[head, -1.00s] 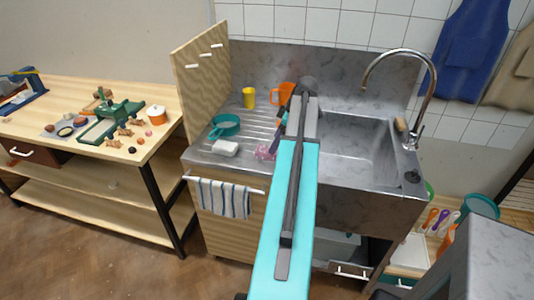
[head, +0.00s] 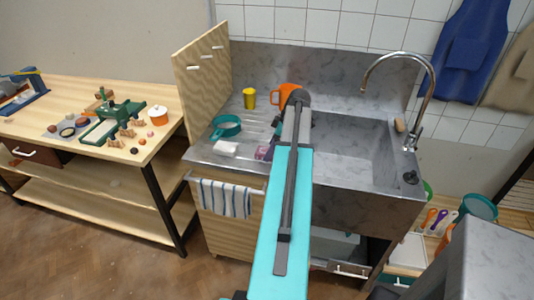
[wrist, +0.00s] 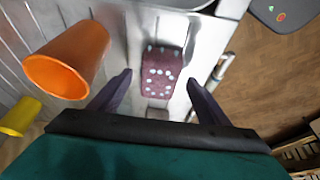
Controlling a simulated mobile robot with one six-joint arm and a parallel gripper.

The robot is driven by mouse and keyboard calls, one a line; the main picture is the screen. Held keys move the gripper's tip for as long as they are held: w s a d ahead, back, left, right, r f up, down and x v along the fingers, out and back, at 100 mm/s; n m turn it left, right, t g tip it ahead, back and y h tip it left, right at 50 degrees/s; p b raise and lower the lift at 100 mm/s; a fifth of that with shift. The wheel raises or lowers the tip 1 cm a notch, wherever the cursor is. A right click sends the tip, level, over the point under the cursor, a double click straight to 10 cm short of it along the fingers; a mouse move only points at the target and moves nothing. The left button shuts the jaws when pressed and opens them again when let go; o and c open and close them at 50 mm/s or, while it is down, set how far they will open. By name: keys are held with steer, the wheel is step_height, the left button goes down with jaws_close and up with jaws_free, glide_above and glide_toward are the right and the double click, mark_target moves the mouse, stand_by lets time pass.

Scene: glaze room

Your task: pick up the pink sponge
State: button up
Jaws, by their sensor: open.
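The pink sponge (head: 263,152) lies on the ribbed drainboard left of the sink basin in the head view, partly hidden by my arm. In the wrist view, the sponge (wrist: 160,75) looks dark mauve with pale spots and lies between the fingertips as seen from above. My gripper (wrist: 160,78) is open, with one purple finger to each side of the sponge. I cannot tell how much height is left between the fingertips and the sponge. In the head view my arm covers most of the gripper.
The sink basin (head: 350,150) is to the right.

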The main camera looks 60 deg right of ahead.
steer(key=shift+w+a+f, duration=0.1)
steer(key=shift+w+f, duration=0.15)
steer(key=shift+f, duration=0.4)
steer(key=c, duration=1.2)
steer(key=shift+r, duration=0.15)
steer(key=shift+r+b, duration=0.8)
steer(key=shift+r, duration=0.8)
steer(key=s+a+b, duration=0.1)
steer(key=s, duration=0.4)
steer(key=s+a+r+b, duration=0.1)
steer(key=s+a, duration=0.1)
steer(key=s, duration=0.3)
steer(key=s+a+b, duration=0.1)
steer(key=s+b, duration=0.1)
steer(key=s, duration=0.3)
steer(key=shift+s+a+r, duration=0.2)
steer(key=shift+a+r, duration=0.05)
